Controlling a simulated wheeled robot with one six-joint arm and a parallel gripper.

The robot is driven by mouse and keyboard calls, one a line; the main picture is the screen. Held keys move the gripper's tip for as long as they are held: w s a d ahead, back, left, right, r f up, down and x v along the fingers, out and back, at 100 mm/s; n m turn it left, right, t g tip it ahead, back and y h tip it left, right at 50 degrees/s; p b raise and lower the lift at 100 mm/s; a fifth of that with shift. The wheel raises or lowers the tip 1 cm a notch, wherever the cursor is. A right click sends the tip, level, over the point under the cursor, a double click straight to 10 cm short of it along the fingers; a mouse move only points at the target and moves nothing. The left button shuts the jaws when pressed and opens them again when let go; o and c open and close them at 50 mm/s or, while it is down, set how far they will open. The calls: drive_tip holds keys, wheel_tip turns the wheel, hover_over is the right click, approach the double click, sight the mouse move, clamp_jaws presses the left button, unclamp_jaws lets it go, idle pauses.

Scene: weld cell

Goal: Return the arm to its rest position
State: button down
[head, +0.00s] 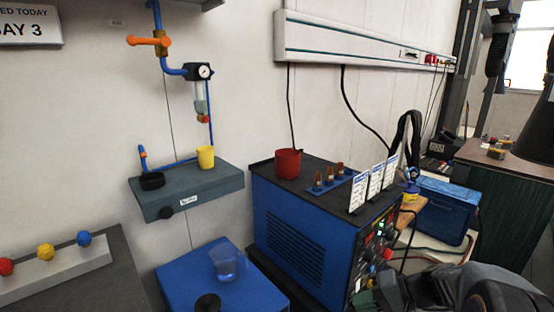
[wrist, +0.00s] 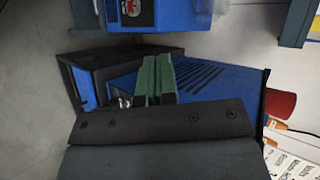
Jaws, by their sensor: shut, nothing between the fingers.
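My gripper (wrist: 158,64) shows in the wrist view. Its two green fingers are pressed together with nothing between them, in front of the blue welding machine. In the head view my dark grey arm shows at the lower right corner, in front of the machine's right side; I cannot make out the fingers there. The blue welding machine (head: 300,228) stands in the middle of the head view, with its side also in the wrist view (wrist: 215,85).
A red cup (head: 288,163), several small nozzles and white cards stand on the machine. A grey wall shelf (head: 190,193) holds a yellow cup (head: 206,157) and a black dish. A clear beaker (head: 228,264) stands on a blue box. A blue toolbox (head: 440,210) is at right.

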drive_tip(key=s+a+r+n+h+p, duration=0.2)
drive_tip(key=s+r+h+p, duration=0.2)
drive_tip(key=r+p, duration=0.3)
drive_tip(key=s+a+r+n+h+p, duration=0.2)
drive_tip(key=r+h+p, duration=0.4)
drive_tip(key=r, duration=0.6)
drive_tip(key=shift+s+r+n+h+p, duration=0.35)
drive_tip(key=shift+s+n+p, duration=0.15)
drive_tip(key=shift+s+p, duration=0.5)
